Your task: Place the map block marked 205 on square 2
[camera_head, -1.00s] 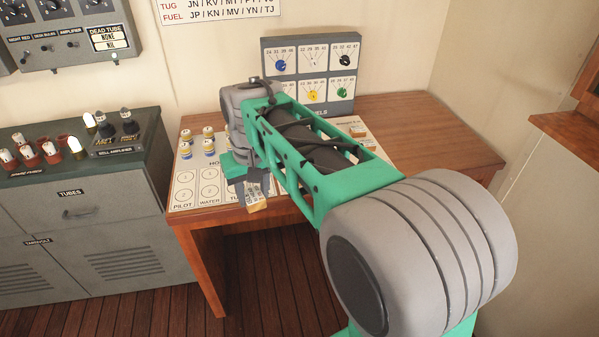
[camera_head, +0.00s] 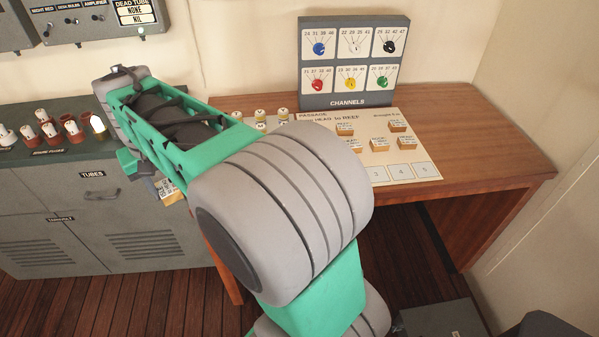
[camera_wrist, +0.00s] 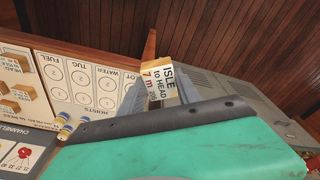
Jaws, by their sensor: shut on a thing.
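My gripper (camera_wrist: 160,94) is shut on a wooden map block (camera_wrist: 158,78) with a white label reading "ISLE to HEAD 7 m" and a small number that looks like 205. In the head view the block (camera_head: 172,191) hangs under my wrist, left of the desk's front edge and in front of the grey cabinet. The passage sheet (camera_head: 432,166) lies on the desk, with squares 3 (camera_head: 376,174), 4 and 5 along its front edge. Square 2 is hidden behind my arm.
Several other map blocks (camera_head: 398,126) stand on the sheet. The channels panel (camera_head: 353,62) stands at the desk's back. Yellow-and-white pieces (camera_head: 260,116) stand left of the sheet; blue-banded ones show in the wrist view (camera_wrist: 64,130). The desk's right end (camera_head: 490,150) is clear.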

